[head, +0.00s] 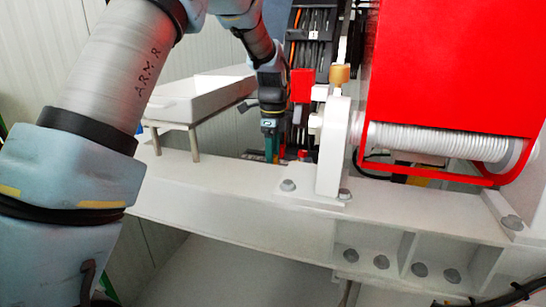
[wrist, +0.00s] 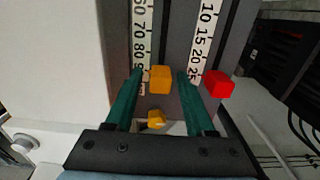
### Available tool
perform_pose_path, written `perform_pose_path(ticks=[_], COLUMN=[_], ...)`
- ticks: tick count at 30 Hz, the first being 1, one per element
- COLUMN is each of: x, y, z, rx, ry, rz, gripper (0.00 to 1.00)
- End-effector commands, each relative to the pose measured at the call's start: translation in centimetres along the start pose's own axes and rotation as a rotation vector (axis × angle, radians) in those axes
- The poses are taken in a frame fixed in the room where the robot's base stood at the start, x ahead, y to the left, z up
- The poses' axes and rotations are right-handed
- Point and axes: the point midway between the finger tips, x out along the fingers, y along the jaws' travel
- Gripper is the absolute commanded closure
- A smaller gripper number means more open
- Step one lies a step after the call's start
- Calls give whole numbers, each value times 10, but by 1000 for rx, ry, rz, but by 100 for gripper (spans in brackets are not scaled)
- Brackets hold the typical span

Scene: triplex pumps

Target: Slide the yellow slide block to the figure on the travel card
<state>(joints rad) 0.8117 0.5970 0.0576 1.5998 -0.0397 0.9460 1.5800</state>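The yellow slide block (wrist: 160,79) sits beside the lower end of a white number scale (wrist: 142,40) in the wrist view. My gripper (wrist: 159,74) has green fingers, one on each side of the block, with a narrow gap showing at each side. It is open and does not appear to grip the block. In the head view my gripper (head: 271,150) points down behind the white beam; the yellow block cannot be made out there. I cannot make out a travel card or its figure in either view.
A red block (wrist: 219,84) stands just right of the right finger, by a second scale (wrist: 201,38). A smaller yellow piece (wrist: 156,119) lies between the fingers nearer the palm. A white tray (head: 200,98) and a red housing (head: 450,70) flank the arm's end.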

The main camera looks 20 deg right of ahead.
Motion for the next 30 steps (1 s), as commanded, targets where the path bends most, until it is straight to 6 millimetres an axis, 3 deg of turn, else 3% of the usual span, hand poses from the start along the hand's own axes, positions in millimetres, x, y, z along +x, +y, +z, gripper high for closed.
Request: perform_pose_path(ticks=[2, 14, 30], x=[0, 0, 0], y=[0, 0, 0], z=[0, 0, 0], rx=[0, 0, 0], ry=[0, 0, 0], rz=[0, 0, 1], gripper=[56, 100, 100])
